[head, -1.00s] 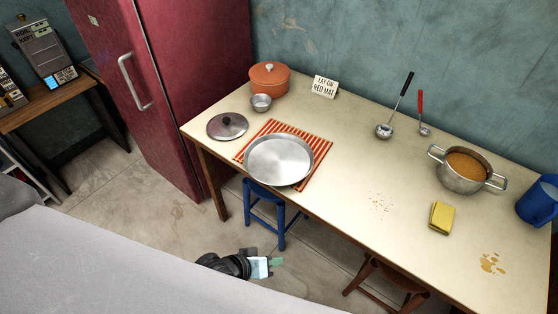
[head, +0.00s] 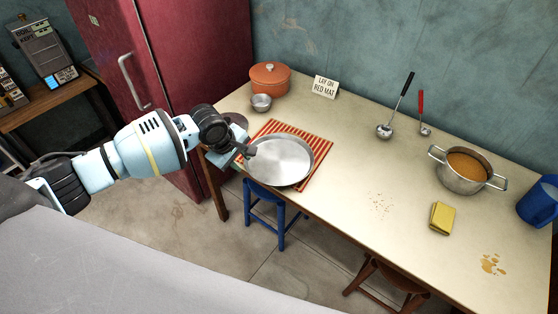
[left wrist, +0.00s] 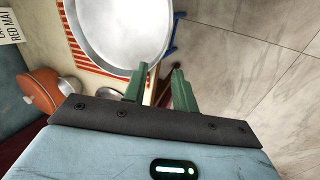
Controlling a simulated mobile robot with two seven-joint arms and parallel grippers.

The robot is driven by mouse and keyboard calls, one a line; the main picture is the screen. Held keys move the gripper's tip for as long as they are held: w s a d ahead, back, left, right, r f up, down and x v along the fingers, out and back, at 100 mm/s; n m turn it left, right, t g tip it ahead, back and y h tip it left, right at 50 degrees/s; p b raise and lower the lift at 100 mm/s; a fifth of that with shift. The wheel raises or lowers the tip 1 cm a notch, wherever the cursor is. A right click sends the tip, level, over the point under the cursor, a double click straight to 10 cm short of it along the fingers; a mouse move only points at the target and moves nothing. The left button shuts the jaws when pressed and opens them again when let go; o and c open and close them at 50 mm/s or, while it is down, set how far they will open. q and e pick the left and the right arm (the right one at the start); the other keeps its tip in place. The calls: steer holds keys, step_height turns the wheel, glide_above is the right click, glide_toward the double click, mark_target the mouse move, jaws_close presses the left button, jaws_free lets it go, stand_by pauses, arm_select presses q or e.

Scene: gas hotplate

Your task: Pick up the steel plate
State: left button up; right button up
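The steel plate (head: 283,163) is a round, shallow silver dish lying on the red-and-cream striped mat (head: 321,146) near the table's front edge. It also fills the upper part of the left wrist view (left wrist: 120,30). My left gripper (head: 247,151) is at the plate's left rim in the head view. Its two green fingers (left wrist: 159,80) are apart with nothing visibly held between them. One fingertip overlaps the plate's rim in the left wrist view; I cannot tell whether it touches. My right gripper is not in view.
A grey lid (head: 236,119) is partly hidden behind my left gripper. An orange pot (head: 270,79), a small bowl (head: 261,102) and a sign (head: 325,87) stand behind the mat. Ladles, a soup pot (head: 462,170) and a yellow sponge (head: 442,216) are farther right. A blue stool (head: 272,205) is below.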

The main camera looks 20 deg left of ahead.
mark_target(249, 170)
arm_select(q)
steer(key=x, duration=0.2)
steer(key=shift+w+f+b, duration=0.25)
steer(key=shift+f+b, duration=0.05)
steer(key=shift+f, duration=0.05)
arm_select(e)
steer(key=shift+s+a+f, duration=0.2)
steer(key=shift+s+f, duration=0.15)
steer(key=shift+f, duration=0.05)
